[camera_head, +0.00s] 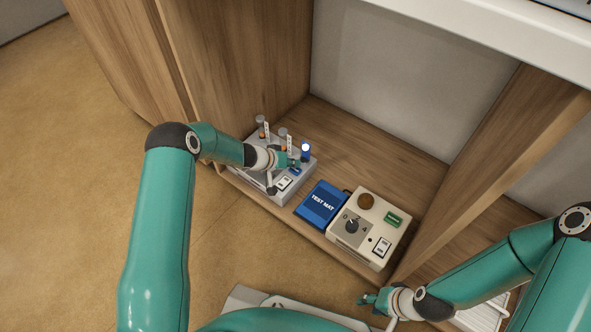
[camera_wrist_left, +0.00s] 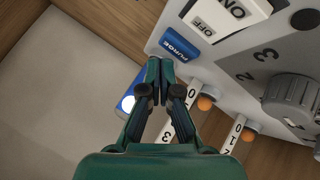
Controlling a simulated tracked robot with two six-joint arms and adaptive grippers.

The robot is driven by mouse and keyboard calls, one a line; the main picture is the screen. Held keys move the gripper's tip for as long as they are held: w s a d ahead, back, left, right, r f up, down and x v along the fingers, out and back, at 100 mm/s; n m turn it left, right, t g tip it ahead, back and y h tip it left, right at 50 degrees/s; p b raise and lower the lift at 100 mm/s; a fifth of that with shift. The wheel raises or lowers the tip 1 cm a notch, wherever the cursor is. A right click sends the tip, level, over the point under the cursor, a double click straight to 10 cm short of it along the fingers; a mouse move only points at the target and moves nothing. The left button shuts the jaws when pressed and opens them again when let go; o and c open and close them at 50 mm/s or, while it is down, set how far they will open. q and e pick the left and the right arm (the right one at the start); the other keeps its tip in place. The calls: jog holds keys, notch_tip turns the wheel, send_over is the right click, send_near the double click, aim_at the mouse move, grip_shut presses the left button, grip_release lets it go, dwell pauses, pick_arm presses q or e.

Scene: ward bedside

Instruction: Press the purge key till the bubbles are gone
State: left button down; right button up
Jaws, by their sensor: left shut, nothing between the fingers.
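A light grey device (camera_head: 302,178) stands on the wooden shelf, with a blue PURGE key (camera_wrist_left: 180,45) on its panel. My left gripper (camera_head: 296,162) is over the device. In the left wrist view its fingertips (camera_wrist_left: 155,66) are together and empty, just beside the purge key's lower left end; I cannot tell whether they touch it. Two flow tubes with number scales hold orange floats (camera_wrist_left: 205,102). A lamp (camera_head: 305,147) on the device glows blue-white. No bubbles can be made out. My right gripper (camera_head: 367,299) is at the lower right, too small to read.
The device also has an ON/OFF switch (camera_wrist_left: 228,14) and a numbered knob (camera_wrist_left: 291,99). To the right are a blue TEST MAT (camera_head: 321,204) and a cream box (camera_head: 371,251) with a knob and a rocker switch. Wooden side walls (camera_head: 245,60) bound the shelf.

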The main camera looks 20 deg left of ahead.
pick_arm(q)
jog(key=shift+f, duration=0.1)
jog(key=shift+f+b, duration=0.3)
jog(key=shift+b, duration=0.6)
jog(key=shift+f+b, duration=0.35)
jog(key=shift+b, duration=0.05)
dwell(0.5)
jog(key=shift+r, duration=0.75)
